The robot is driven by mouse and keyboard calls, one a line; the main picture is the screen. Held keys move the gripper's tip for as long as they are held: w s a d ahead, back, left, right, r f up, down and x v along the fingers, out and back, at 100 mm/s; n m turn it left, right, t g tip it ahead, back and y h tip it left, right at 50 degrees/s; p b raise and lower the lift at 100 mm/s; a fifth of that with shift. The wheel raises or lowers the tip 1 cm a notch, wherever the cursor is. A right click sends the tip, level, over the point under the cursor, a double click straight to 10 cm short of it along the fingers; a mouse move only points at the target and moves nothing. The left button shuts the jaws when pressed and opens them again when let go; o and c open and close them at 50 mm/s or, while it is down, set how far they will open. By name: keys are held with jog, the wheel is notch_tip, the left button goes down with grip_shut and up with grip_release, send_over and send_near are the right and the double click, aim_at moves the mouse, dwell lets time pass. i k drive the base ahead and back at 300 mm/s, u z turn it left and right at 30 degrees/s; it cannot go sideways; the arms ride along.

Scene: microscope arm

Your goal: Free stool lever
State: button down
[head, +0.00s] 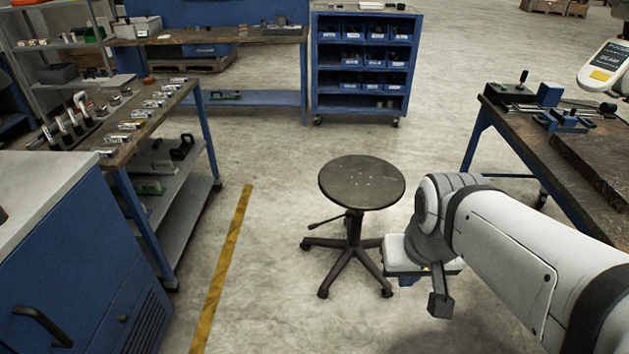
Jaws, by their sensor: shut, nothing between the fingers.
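A stool (361,183) with a round dark seat stands upright on the floor, on a black star base with casters. Its lever (327,221) is a thin dark rod that sticks out to the left below the seat. My gripper (439,303) is at the lower right of the stool, pointing down, shut and empty. It is apart from the lever, with the stool column between them in the picture. My white arm reaches in from the right edge. Part of the stool's base on the right is close to my wrist in the picture.
A blue workbench (490,119) stands at the right. A blue bin cabinet (365,102) is at the back. A shelved bench (125,155) and a blue cabinet (70,260) stand at the left. The floor left of the stool, by the yellow line (225,262), is clear.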

aim_at(347, 214)
jog(key=z, duration=0.1)
jog(key=i, duration=0.95)
jog(key=u, duration=0.05)
